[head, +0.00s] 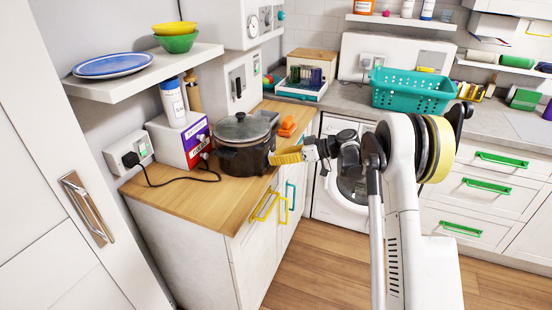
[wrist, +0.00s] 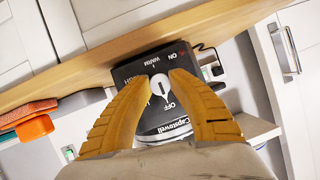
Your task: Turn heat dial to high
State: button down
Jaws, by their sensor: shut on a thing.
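The dark slow cooker (head: 240,160), with a glass lid, stands on the wooden worktop. In the wrist view its black control panel (wrist: 150,62) carries a round pale heat dial (wrist: 160,85). OFF is printed at the dial's lower right, WARM and ON above it, and another label, partly hidden, at the left. The dial's pointer mark appears to face OFF. My gripper (head: 273,158) reaches the cooker's front from the right. Its yellow fingers (wrist: 159,78) are shut on the dial, one on each side, hiding parts of the panel.
A wooden worktop (head: 180,193) carries the cooker, a boxed appliance (head: 178,140) and a cable. Yellow cabinet handles (head: 263,208) stick out below. A teal basket (head: 410,92) stands on the back counter. The floor in front is clear.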

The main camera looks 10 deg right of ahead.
jog(key=m+y+b, duration=0.1)
jog(key=m+y, duration=0.1)
jog(key=m, duration=0.5)
jog(key=m+y+b, duration=0.1)
jog(key=m+y, duration=0.2)
jog(key=m, duration=0.4)
jog(key=m+y+b, duration=0.2)
jog(key=m+y, duration=0.1)
jog(key=m, duration=0.4)
jog(key=shift+f+t, duration=0.2)
jog(key=shift+t, duration=0.1)
dwell(0.3)
jog(key=shift+m, duration=0.3)
jog(key=c, duration=1.1)
grip_release()
jog(key=shift+a, duration=0.1)
jog(key=shift+c, duration=0.2)
